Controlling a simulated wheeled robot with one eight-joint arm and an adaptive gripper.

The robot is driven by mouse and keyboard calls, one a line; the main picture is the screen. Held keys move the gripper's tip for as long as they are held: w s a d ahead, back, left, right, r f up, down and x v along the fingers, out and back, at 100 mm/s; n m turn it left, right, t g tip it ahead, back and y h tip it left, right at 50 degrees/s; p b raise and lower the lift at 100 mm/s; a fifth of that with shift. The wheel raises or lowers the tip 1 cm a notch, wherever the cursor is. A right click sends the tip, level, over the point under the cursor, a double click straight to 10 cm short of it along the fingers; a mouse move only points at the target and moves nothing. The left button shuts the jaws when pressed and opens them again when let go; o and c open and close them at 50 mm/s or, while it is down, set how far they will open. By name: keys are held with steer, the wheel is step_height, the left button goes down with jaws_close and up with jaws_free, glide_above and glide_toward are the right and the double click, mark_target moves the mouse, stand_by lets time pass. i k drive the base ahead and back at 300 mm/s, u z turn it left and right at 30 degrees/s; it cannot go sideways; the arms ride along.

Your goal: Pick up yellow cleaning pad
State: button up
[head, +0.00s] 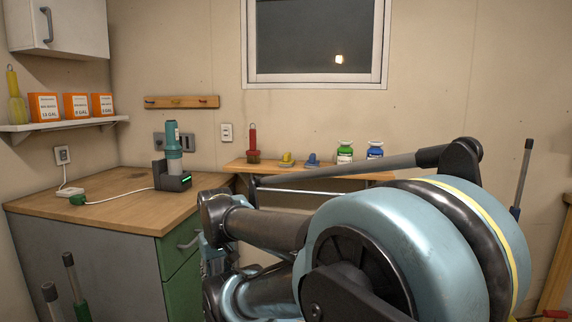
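A small yellow cleaning pad (287,160) sits on the wooden wall shelf below the window. It lies between a red-handled tool and a blue pad (312,160). My arm fills the lower right and middle of the head view, in front of and below the shelf. I cannot make out my gripper's fingers; the arm's end is hidden behind its own links. Nothing is seen touching the yellow pad.
The wooden shelf (238,165) also holds a red-handled tool (252,142), a green-labelled jar (345,153) and a blue-labelled jar (375,150). A wooden counter (110,205) at left bears a teal device (173,150) on a dark base. Long handles stand at lower left.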

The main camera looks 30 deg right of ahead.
mark_target(287, 162)
steer(key=z, duration=1.5)
steer(key=k, duration=1.15)
steer(key=z, duration=0.35)
steer(key=i, duration=1.05)
steer(key=u, duration=0.55)
steer(key=i, duration=0.7)
steer(key=u, duration=0.55)
